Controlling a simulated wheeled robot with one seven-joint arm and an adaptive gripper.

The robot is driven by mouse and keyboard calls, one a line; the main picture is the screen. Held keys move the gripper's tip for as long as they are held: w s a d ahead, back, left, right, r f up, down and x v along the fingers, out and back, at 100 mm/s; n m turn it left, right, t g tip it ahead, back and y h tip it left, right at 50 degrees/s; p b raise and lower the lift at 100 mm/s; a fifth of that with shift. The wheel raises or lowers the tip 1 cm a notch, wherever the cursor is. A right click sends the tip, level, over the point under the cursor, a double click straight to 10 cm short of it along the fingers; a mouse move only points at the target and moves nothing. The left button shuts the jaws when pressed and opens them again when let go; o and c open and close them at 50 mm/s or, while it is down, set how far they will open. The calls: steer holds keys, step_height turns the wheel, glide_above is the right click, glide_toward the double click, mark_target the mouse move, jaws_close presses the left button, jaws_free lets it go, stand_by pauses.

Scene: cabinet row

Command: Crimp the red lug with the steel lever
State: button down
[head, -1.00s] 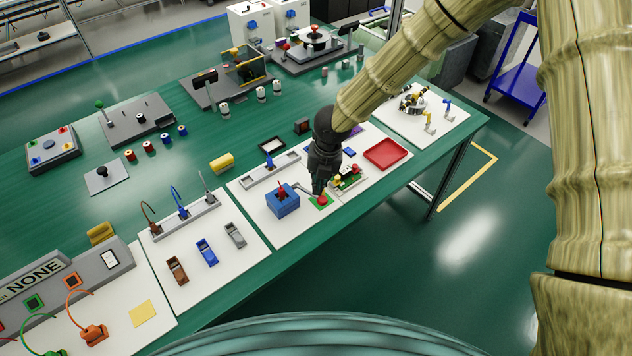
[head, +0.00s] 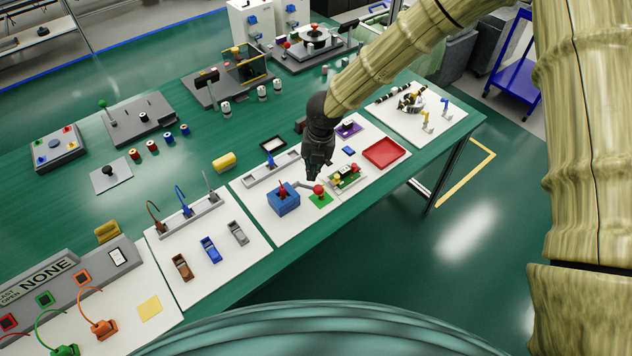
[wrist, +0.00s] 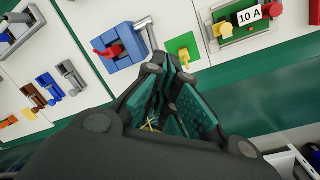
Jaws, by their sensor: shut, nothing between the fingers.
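The blue crimping block (head: 285,202) stands on the white board, and it also shows in the wrist view (wrist: 125,55). The red lug (head: 282,186) sits in its top; in the wrist view the red piece (wrist: 105,51) lies at its left side. The steel lever (head: 304,186) runs right from the block to a red knob (head: 318,189), which appears raised above a green pad (head: 321,200). In the wrist view the lever (wrist: 151,35) shows partly, its knob hidden. My gripper (head: 313,177) is shut and empty, close above the knob; contact cannot be told.
A green board with a "10 A" label (wrist: 249,17) lies close to the right of the pad. A red tray (head: 384,152) is further right. A grey rack (head: 272,168) stands behind the block. The bench's front edge is near, with open floor beyond.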

steer(key=shift+w+r, duration=0.1)
steer(key=shift+r, duration=0.05)
steer(key=r+p, duration=0.1)
steer(key=w+a+r+p, duration=0.2)
steer(key=shift+w+r+p, duration=0.2)
steer(key=shift+r+p, duration=0.1)
steer(key=shift+r, duration=0.1)
stand_by(0.4)
steer(key=shift+d, duration=0.1)
stand_by(0.6)
